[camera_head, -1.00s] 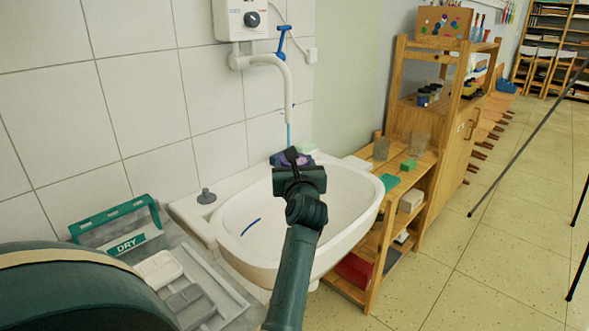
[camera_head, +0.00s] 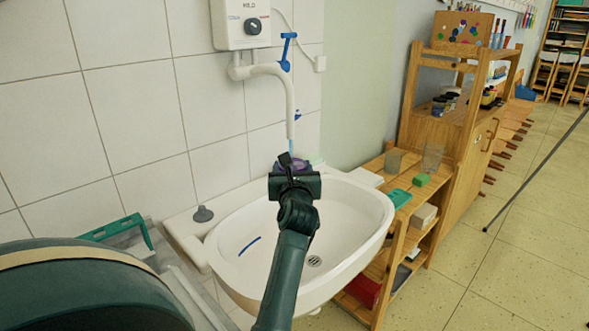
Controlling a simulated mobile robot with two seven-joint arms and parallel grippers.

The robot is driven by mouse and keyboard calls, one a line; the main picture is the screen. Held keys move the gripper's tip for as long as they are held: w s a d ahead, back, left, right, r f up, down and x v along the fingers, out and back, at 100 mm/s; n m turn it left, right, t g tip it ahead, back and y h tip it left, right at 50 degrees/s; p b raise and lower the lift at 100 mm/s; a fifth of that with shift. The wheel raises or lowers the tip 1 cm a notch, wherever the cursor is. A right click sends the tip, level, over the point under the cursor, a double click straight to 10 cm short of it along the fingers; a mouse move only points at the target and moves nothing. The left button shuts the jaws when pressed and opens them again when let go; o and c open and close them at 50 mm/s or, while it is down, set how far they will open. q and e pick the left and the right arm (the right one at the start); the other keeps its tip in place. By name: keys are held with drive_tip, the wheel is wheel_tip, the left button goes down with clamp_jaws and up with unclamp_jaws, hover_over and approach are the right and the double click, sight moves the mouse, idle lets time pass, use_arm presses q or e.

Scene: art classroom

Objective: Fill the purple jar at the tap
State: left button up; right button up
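The purple jar (camera_head: 279,167) is in the head view under the tap spout, mostly hidden behind my gripper. Only purple edges of it show. The tap has a white curved spout (camera_head: 288,105) and a blue lever (camera_head: 287,50). A thin bluish stream (camera_head: 291,146) comes down from the spout to the jar. The jar's inside and water level are hidden.
The white basin (camera_head: 352,224) is around and below the gripper, with a drain and a blue streak inside. A green rack (camera_head: 110,228) is at left.

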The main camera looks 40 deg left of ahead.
idle(0.4)
use_arm(q)
drive_tip(key=x, duration=0.7)
drive_tip(key=shift+b, duration=0.3)
drive_tip(key=shift+w+a, duration=0.15)
idle(6.5)
